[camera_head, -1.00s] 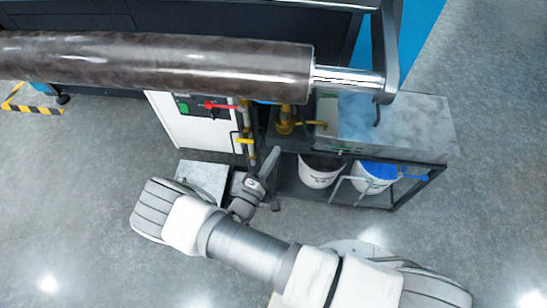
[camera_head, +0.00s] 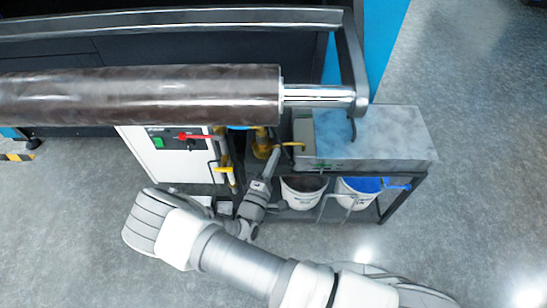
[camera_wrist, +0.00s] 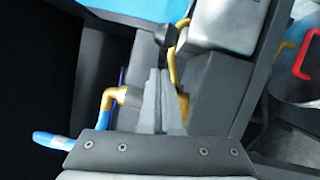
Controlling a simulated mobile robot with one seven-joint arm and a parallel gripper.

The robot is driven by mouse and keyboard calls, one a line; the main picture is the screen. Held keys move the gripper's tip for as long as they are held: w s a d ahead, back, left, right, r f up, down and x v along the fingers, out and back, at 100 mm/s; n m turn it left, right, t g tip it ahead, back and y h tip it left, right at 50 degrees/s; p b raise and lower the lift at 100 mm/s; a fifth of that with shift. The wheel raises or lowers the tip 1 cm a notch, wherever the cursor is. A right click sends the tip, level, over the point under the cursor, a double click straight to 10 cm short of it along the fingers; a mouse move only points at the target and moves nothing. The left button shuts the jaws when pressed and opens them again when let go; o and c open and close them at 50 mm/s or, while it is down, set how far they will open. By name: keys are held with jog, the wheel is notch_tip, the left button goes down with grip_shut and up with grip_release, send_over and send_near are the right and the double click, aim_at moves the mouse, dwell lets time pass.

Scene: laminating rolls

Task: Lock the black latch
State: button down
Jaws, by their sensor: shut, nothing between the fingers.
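My gripper (camera_head: 273,152) is shut and empty, reaching in beside the yellow pipes next to the white cabinet. In the wrist view its grey fingers (camera_wrist: 160,80) are together and point up the picture. A small black knob-like piece (camera_wrist: 166,36) shows just beyond the fingertips; it may be the black latch, but I cannot tell for sure. I cannot tell whether the fingertips touch it. In the head view this piece is not clearly visible around my gripper.
A large dark roller (camera_head: 140,95) hangs above, its steel shaft (camera_head: 318,96) ending at a bracket. A metal tray (camera_head: 385,135) tops a dark-framed stand with white buckets (camera_head: 303,192). A yellow pipe (camera_wrist: 106,105) is left of the fingers. Open floor lies right.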

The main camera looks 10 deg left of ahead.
jog(key=d+p, duration=0.1)
jog(key=w+d+p, duration=0.2)
jog(key=d, duration=0.1)
jog(key=shift+w+r+p, duration=0.15)
jog(key=shift+w+p, duration=0.1)
jog(key=shift+p, duration=0.05)
jog(key=shift+w+d, duration=0.25)
jog(key=shift+s+f, duration=0.1)
jog(key=shift+f, duration=0.1)
